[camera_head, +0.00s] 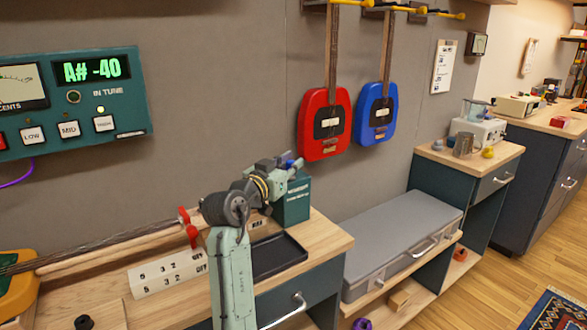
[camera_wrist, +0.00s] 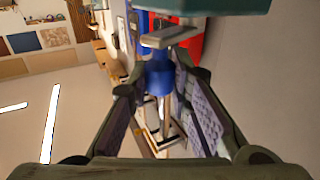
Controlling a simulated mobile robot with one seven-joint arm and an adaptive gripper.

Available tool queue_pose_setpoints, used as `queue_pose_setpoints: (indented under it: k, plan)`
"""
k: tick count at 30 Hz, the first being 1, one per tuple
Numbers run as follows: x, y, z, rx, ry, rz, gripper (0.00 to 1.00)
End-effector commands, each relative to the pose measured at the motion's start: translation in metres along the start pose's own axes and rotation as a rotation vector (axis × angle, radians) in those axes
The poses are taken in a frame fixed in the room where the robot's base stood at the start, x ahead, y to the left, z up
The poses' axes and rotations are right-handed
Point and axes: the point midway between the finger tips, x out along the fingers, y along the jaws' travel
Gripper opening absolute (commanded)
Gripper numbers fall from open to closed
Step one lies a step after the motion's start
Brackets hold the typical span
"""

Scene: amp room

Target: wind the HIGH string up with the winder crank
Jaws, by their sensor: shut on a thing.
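My gripper (camera_head: 284,166) is at the teal box (camera_head: 292,204) on the right end of the bench. In the wrist view, its padded fingers (camera_wrist: 160,82) are around a blue handle (camera_wrist: 159,76). A flat grey metal arm (camera_wrist: 168,38) adjoins the handle, and together they look like the winder crank. A teal body shows above it. In the head view, my gripper mostly hides the crank. The tuner (camera_head: 75,100) reads A# -40, with a lamp lit above its rightmost button (camera_head: 104,123). A stringed neck (camera_head: 110,248) with red pegs (camera_head: 184,215) lies on the bench.
A black tray (camera_head: 276,256) and a numbered white strip (camera_head: 160,278) lie near my arm. Red (camera_head: 324,125) and blue (camera_head: 376,115) guitars hang on the wall behind. A grey case (camera_head: 400,240) lies on the low shelf to the right.

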Motion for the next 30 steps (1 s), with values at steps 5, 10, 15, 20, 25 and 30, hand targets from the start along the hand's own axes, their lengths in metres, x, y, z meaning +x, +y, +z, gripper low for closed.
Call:
queue_pose_setpoints:
  k: [5, 10, 15, 20, 25, 30]
  plan:
    - [-0.0011, -0.0032, 0.0003, -0.001, 0.000, 0.031, 0.00]
    - [-0.0010, -0.0033, 0.0001, -0.001, -0.001, 0.041, 0.00]
    - [-0.0008, -0.0033, 0.0000, -0.001, -0.001, 0.041, 0.00]
    - [-0.0008, -0.0032, 0.0000, -0.001, -0.001, 0.041, 0.21]
    - [-0.0008, -0.0027, 0.0001, -0.002, -0.001, 0.042, 0.33]
    - [-0.0008, -0.0023, 0.0002, -0.001, -0.001, 0.042, 0.40]
